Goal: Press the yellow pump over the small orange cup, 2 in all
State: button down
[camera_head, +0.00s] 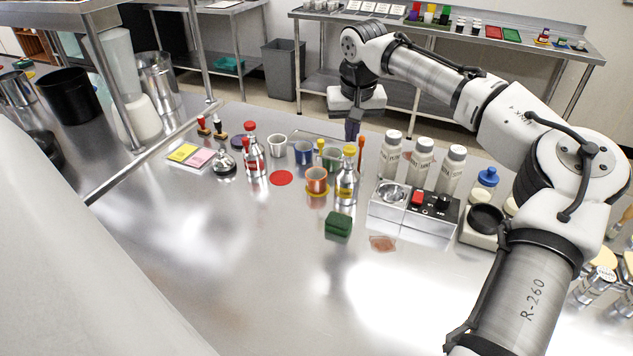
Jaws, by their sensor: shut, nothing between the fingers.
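The yellow pump (348,151) tops a shiny metal bottle (345,190) standing upright on the steel counter. The small orange cup (317,178) stands just left of this bottle, on a yellow disc (318,194). Whether the pump's spout reaches over the cup is too small to tell. My gripper (353,134) points down with its dark fingers shut and empty. In the picture its tips are just above the yellow pump's head; I cannot tell whether they touch it or are farther back. The cup's inside is mostly hidden.
A green sponge (338,223) lies in front. A control box (413,205) and pale bottles (421,160) stand right. The front counter is mostly clear.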

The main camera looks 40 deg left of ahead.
aim_at(350, 147)
jog(key=shift+f, duration=0.15)
jog(key=shift+f+b, duration=0.5)
jog(key=shift+f, duration=0.9)
jog(key=shift+r+p, duration=1.3)
jog(key=shift+r, duration=0.15)
jog(key=shift+f, duration=0.15)
